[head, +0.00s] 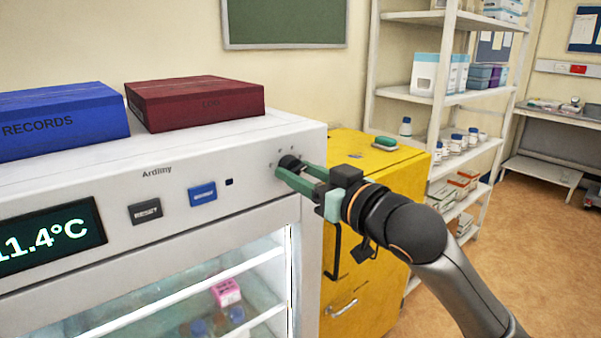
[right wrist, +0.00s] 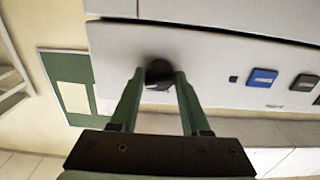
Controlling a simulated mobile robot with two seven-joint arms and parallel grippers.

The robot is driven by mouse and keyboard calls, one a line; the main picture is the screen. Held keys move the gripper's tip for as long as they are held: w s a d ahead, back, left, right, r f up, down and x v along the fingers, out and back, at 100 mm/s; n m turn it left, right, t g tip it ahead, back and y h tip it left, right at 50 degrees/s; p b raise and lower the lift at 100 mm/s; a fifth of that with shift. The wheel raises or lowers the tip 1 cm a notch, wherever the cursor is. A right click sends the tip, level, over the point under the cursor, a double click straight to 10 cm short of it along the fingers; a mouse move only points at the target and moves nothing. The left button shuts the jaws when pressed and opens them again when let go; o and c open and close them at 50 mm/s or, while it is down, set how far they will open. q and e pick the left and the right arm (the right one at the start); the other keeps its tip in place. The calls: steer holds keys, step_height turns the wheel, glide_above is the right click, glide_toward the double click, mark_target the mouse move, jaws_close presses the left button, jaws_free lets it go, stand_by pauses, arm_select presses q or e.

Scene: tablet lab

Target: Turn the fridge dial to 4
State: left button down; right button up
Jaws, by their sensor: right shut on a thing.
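The fridge (head: 262,162) is white, with a control panel along its top front. Its black dial (head: 289,163) sits at the right end of the panel, with small marks around it that are too small to read. My right gripper (head: 293,171) has its green fingers shut on the dial from either side. In the right wrist view the dial (right wrist: 159,72) sits between the two fingertips of the right gripper (right wrist: 159,85). The dial's pointer is hidden, so its setting cannot be told. My left gripper is not in view.
A display (head: 48,241) reads 11.4°C. A black button (head: 145,211) and a blue button (head: 203,193) are left of the dial. Blue (head: 62,120) and red (head: 194,103) boxes lie on top. A yellow cabinet (head: 375,160) stands close on the right, beside a white shelf rack (head: 412,100).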

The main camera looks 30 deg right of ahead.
jaws_close()
steer(key=n+p, duration=0.1)
steer(key=n, duration=0.3)
steer(key=shift+r+n+p, duration=0.1)
steer(key=shift+n+p, duration=0.2)
steer(key=shift+p, duration=0.1)
steer(key=n+p, duration=0.1)
steer(key=n, duration=0.4)
steer(key=shift+d, duration=0.1)
steer(key=n+p, duration=0.1)
steer(key=n, duration=0.4)
steer(key=shift+r+p, duration=0.1)
steer(key=shift+p, duration=0.2)
steer(key=n+p, duration=0.1)
steer(key=n, duration=0.4)
steer(key=shift+n, duration=0.3)
